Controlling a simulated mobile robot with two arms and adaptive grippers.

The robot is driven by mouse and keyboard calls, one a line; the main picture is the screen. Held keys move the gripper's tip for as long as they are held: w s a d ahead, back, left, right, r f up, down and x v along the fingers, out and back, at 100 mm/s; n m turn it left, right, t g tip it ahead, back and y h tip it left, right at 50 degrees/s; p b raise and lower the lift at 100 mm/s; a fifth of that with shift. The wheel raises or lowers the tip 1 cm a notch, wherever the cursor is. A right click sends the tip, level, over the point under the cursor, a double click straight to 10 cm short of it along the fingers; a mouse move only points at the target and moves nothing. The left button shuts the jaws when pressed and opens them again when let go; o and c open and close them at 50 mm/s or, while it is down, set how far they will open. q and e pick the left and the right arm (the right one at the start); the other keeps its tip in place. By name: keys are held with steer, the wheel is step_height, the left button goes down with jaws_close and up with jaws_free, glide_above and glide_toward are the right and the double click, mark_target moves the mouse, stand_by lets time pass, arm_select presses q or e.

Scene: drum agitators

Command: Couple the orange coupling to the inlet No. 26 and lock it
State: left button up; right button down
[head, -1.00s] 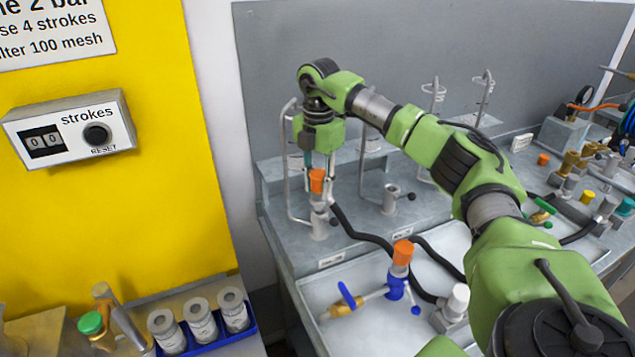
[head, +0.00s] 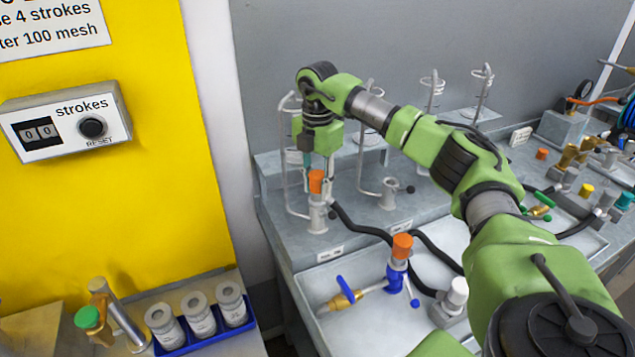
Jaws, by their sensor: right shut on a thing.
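My right gripper (head: 317,172) points down at the back left of the bench, its fingers shut on the orange coupling (head: 316,183). The coupling stands roughly upright at the top of a grey inlet post (head: 317,217) with a small dark lever knob at its side. A black hose runs from beside it to the right. Whether the coupling is fully seated cannot be told. A label (head: 330,254) below this post is too small to read. A second grey post (head: 390,194) with a black-knobbed lever stands to the right. My left gripper is not in view.
A second orange cap (head: 402,245) sits on a blue valve (head: 396,278) in the pale tray. A white-capped fitting (head: 456,292) stands nearby. Bent metal tubes surround the posts. The yellow panel carries a strokes counter (head: 66,120) reading 00. More fittings fill the right.

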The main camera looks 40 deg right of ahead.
steer(key=shift+f, duration=0.35)
stand_by(0.7)
steer(key=c, duration=1.5)
jaws_free()
steer(key=shift+c, duration=0.3)
step_height(320, 180, up, 10)
steer(key=p, duration=0.8)
